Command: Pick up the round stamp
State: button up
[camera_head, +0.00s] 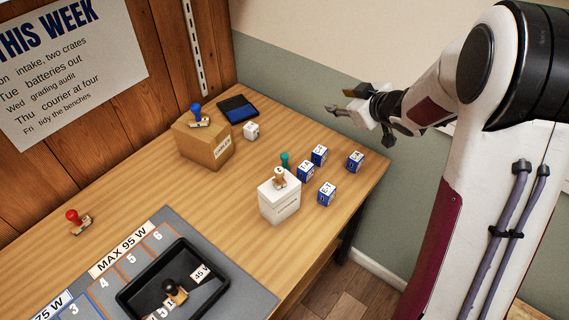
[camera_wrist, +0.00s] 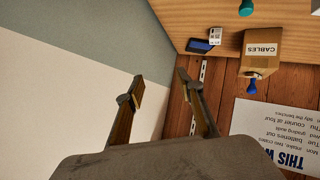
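Several knob-handled stamps show. The teal-handled stamp (camera_head: 285,160) stands on a white box (camera_head: 280,205); its small wooden base looks the roundest, but I cannot be sure. Its teal knob also shows at the top edge of the wrist view (camera_wrist: 246,7). The blue-handled stamp (camera_head: 197,114) sits on a cardboard box, the red-handled stamp (camera_head: 73,217) on the table at left, and the black-handled stamp (camera_head: 171,288) in a black tray. My gripper (camera_head: 338,102) is in the air right of and above the boxes. In the wrist view its fingers (camera_wrist: 160,84) are apart and empty.
The cardboard box marked CABLES (camera_wrist: 262,48) stands near the wall. A blue-black pad (camera_head: 237,108) and a white cube (camera_head: 251,130) lie beside it. Several blue-white cubes (camera_head: 326,194) lie right of the white box. The black tray (camera_head: 122,302) is on a grey mat. The table's middle left is clear.

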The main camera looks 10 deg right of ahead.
jog(key=a+f+n+g+y, duration=0.15)
jog(key=a+f+y, duration=0.25)
jog(key=f, duration=0.4)
jog(key=n+g+y, duration=0.2)
jog(key=y, duration=0.1)
send_near(285, 163)
jog(key=w+r, duration=0.2)
jog(key=w, duration=0.1)
jog(key=shift+w+d+r, duration=0.1)
jog(key=shift+d+r, duration=0.1)
jog(key=shift+d, duration=0.2)
jog(key=shift+s+a+f+g+y, duration=0.25)
jog(key=shift+s+f+y, duration=0.15)
jog(key=shift+y, duration=0.2)
jog(key=shift+x, duration=1.25)
